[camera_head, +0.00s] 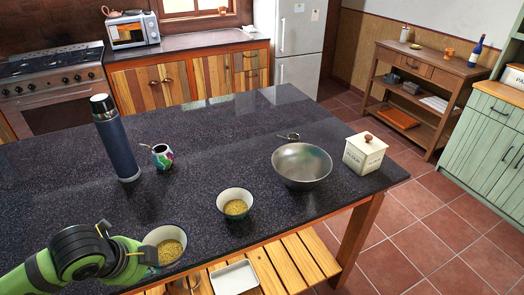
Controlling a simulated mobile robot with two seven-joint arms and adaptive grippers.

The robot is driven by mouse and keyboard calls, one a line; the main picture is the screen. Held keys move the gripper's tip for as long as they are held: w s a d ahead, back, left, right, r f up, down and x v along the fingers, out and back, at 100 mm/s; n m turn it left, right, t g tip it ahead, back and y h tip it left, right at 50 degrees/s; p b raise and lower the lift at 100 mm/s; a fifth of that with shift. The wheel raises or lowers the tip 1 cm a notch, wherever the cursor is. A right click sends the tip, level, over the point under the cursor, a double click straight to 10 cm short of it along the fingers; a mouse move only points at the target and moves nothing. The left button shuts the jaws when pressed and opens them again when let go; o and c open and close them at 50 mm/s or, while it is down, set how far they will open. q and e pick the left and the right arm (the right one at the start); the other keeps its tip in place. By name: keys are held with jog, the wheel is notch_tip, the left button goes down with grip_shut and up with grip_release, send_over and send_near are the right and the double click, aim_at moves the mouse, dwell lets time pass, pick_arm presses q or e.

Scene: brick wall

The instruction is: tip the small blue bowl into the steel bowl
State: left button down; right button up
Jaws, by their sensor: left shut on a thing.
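The steel bowl (301,167) stands upright on the dark speckled counter, right of centre, and looks empty. My left gripper (146,256) is at the lower left, shut on the left side of a small bowl (181,234) with a pale rim and yellowish grains inside. This bowl is about upright; I cannot tell whether it touches the counter. A second small bowl (234,210), dark blue-green outside with similar grains, stands between it and the steel bowl. The gripper hides part of the held bowl. My right gripper is not in view.
A dark blue flask (117,148) and a colourful cup (162,157) stand at the left on the counter (225,130). A white canister (364,153) is right of the steel bowl, with a small ladle-like item (290,137) behind it. A white tray (234,278) lies on the slatted shelf below.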

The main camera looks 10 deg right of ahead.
pick_arm(q)
jog(key=s+f+n+g+y, duration=0.2)
jog(key=s+f+n+y, duration=0.1)
jog(key=n, duration=0.8)
jog(key=s+f+n+g+y, duration=0.2)
jog(key=s+f+n+y, duration=0.1)
jog(key=n, duration=0.9)
jog(key=shift+s+d+y, duration=0.2)
jog(key=shift+s+y, duration=0.4)
jog(key=shift+s, duration=0.55)
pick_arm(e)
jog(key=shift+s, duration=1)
